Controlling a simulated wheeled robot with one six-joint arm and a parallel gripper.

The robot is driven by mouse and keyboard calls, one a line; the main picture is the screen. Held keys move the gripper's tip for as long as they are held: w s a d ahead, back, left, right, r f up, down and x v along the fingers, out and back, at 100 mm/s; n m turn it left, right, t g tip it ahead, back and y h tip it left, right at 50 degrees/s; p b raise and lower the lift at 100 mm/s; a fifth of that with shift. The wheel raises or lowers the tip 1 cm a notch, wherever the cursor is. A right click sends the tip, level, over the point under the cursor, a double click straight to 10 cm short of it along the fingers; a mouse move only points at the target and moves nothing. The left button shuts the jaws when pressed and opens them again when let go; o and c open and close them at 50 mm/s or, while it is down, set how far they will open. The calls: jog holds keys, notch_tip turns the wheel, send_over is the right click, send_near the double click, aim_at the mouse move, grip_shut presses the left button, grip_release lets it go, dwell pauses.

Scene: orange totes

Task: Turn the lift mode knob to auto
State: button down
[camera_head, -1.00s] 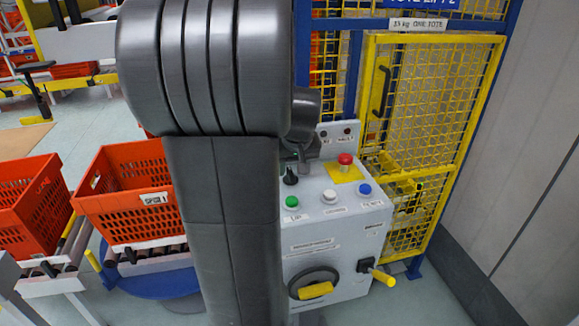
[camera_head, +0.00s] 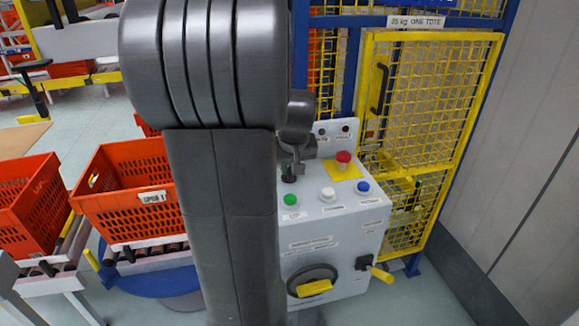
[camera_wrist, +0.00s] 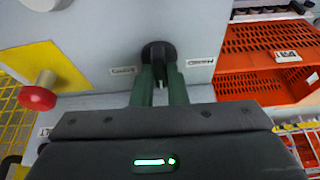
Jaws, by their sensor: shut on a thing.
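The lift mode knob (camera_wrist: 158,52) is a small black knob on the grey control box (camera_head: 320,240). In the wrist view it sits between two white labels, whose text is too blurred to read surely. My gripper (camera_wrist: 160,82) is shut on the knob, its two dark green fingers reaching onto it. In the head view the knob (camera_head: 289,178) shows just right of my arm, with my gripper (camera_head: 291,168) right above it; the arm hides part of the box's left side.
A red mushroom button (camera_head: 343,157) on a yellow plate, and green (camera_head: 291,200), white (camera_head: 328,194) and blue (camera_head: 363,187) buttons are close by. A yellow mesh cage (camera_head: 430,110) stands behind. Orange totes (camera_head: 125,190) sit on rollers at left.

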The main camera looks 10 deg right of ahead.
jog(key=m+h+b, duration=0.1)
jog(key=m, duration=0.1)
jog(key=m+h, duration=0.1)
jog(key=m, duration=0.2)
jog(key=shift+a+f+b, duration=0.1)
jog(key=shift+a+b, duration=0.1)
jog(key=shift+b, duration=0.15)
jog(key=shift+w+m+g+h+b, duration=0.1)
jog(key=shift+m+g+h+b, duration=0.25)
jog(key=shift+m, duration=0.55)
jog(key=shift+m+g+h+b, duration=0.2)
jog(key=shift+m+b, duration=0.25)
jog(key=shift+m, duration=0.45)
jog(key=c, duration=1.4)
grip_release()
jog(key=shift+c, duration=0.2)
jog(key=v, duration=1.4)
